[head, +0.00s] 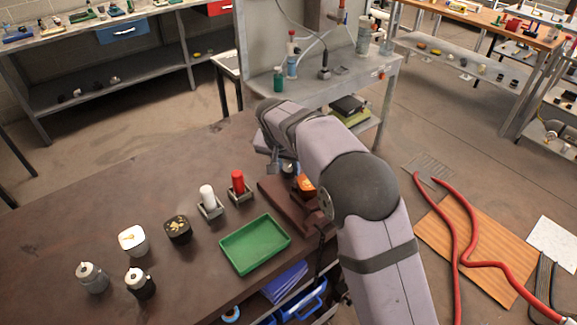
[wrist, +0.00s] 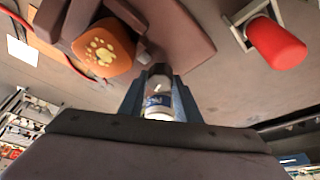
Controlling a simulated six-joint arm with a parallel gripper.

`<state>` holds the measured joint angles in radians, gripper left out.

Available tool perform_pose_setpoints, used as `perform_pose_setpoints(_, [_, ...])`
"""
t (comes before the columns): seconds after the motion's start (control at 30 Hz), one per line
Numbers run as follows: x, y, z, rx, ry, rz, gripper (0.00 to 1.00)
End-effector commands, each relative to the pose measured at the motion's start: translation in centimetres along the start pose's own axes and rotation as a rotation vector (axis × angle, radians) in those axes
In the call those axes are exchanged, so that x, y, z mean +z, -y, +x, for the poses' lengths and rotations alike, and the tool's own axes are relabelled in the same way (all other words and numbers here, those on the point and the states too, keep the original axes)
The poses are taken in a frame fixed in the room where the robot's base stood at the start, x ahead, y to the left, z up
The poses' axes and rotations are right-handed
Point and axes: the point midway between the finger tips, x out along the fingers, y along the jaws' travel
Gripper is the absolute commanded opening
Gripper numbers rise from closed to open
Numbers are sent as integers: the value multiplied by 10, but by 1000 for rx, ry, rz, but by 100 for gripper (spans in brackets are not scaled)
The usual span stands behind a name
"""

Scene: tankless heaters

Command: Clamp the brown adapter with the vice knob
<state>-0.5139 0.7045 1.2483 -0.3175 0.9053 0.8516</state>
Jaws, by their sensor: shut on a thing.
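The adapter, an orange-brown block with pale paw marks (wrist: 103,48), sits in the dark brown vice (wrist: 185,30) in the wrist view. In the head view the adapter (head: 305,184) shows small on the vice (head: 280,197), partly hidden by my arm. My gripper (wrist: 158,85) is at the end of the vice, its blue-grey fingers shut on a small whitish, blue-marked cylinder that looks like the vice knob (wrist: 158,98). The fingers hide part of it. In the head view my gripper (head: 278,163) is mostly behind my arm.
A red cylinder (head: 238,182) and a white cylinder (head: 207,195) stand in holders left of the vice. A green tray (head: 255,228) is in front. Several small containers, including a black one (head: 178,229), stand at left. The far left of the brown tabletop is bare.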

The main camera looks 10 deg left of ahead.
Motion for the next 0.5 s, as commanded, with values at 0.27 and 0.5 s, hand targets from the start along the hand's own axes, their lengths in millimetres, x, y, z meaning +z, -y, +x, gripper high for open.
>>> perform_pose_setpoints(0.27, [-2,3,-2,98,-3,240,8])
perform_pose_setpoints(0.5, [-3,4,-2,170,-2,417,8])
